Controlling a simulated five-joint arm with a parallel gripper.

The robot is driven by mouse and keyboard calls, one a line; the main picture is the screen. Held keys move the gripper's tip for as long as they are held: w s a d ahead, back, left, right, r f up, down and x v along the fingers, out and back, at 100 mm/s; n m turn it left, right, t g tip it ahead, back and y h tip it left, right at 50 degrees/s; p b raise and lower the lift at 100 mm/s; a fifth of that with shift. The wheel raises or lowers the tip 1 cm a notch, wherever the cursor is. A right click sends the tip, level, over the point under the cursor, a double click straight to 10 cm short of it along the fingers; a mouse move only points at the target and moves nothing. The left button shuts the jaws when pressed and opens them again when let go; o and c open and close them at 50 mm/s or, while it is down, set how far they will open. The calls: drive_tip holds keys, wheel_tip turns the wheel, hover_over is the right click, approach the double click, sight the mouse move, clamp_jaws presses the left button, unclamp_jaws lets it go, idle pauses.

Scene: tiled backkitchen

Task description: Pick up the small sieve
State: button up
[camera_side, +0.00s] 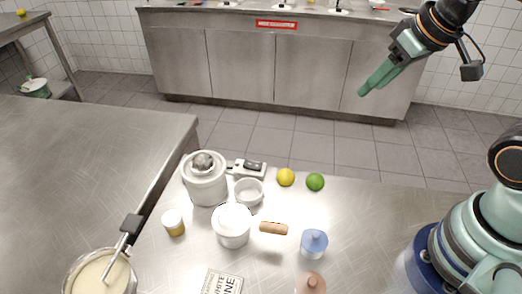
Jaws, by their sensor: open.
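My gripper (372,84), with green fingers, is raised at the upper right. It is open and empty, well away from the things on the steel counter. A round white vessel (232,228) stands mid-counter, with a short wooden handle (273,228) pointing right. This may be the small sieve, or a pan; I cannot make out any mesh. A small pale round dish (249,191) sits just behind it and is also too small to identify surely.
A large lidded grey pot (205,184) stands behind left. A yellow-filled jar (173,223), lemon (286,177), lime (315,182), blue container (313,243) and pinkish-brown lidded item (310,284) surround it. A pan (73,268) is front left. The counter's right middle is clear.

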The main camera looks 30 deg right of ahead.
drive_tip(key=shift+o, duration=0.6)
drive_tip(key=shift+a, duration=0.1)
drive_tip(key=n+g, duration=0.6)
drive_tip(key=n, duration=0.3)
approach(268, 224)
drive_tip(key=f, duration=0.3)
drive_tip(key=shift+s+d, duration=0.15)
drive_tip(key=shift+d, duration=0.1)
drive_tip(key=shift+a+f, duration=0.15)
drive_tip(key=shift+f, duration=1.25)
drive_tip(key=shift+a+f, duration=0.1)
drive_tip(key=shift+f, duration=1.3)
clamp_jaws()
